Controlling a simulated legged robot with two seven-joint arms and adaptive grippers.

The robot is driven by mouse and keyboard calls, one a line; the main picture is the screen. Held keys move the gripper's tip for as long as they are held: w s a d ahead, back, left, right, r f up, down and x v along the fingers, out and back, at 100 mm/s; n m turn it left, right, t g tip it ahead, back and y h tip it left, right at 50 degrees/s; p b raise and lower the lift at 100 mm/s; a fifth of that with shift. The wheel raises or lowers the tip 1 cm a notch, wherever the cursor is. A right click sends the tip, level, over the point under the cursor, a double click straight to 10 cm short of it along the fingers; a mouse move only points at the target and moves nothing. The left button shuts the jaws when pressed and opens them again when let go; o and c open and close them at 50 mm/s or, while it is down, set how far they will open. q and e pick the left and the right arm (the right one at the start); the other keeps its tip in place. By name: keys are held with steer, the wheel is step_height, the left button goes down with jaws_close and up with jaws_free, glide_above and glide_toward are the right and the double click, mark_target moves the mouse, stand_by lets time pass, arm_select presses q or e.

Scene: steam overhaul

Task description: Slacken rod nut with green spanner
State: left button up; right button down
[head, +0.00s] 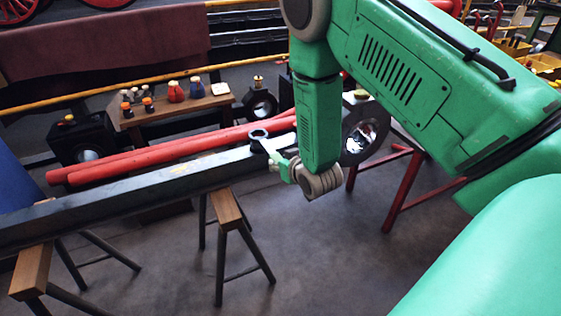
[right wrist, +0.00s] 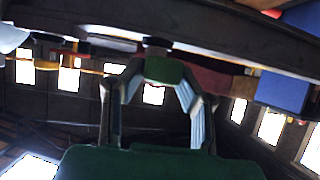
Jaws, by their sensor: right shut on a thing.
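The rod is a long dark beam (head: 130,195) lying across the wooden-topped trestles. A green spanner (head: 271,149) reaches from my right gripper (head: 286,167) to the beam. Its dark ring end (head: 258,134) is at the beam's upper edge; I cannot tell whether it is seated around the nut. In the right wrist view, the shut fingers hold the spanner's green part (right wrist: 164,70), close under a dark round piece (right wrist: 155,42), which may be the nut or ring end. The green arm hides part of the beam. My left gripper is out of view.
Red rods (head: 170,158) lie just behind the beam. Wooden-topped trestles (head: 227,208) stand below it. A small bench (head: 180,108) with bottles stands behind. A red-legged stand (head: 400,190) is right of my gripper. The front floor is clear.

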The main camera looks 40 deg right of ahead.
steer(key=shift+a+r, duration=0.1)
steer(key=shift+d+f, duration=0.2)
steer(key=shift+f, duration=0.05)
steer(key=shift+a+f+b, duration=0.1)
steer(key=shift+f+b, duration=0.3)
steer(key=shift+b, duration=0.05)
steer(key=shift+f+b, duration=0.4)
steer(key=shift+f, duration=0.3)
stand_by(0.3)
steer(key=shift+s+d+n+y+p, duration=0.1)
steer(key=shift+d+n+y+p, duration=0.25)
steer(key=shift+d+n+y, duration=0.6)
steer(key=shift+d, duration=0.2)
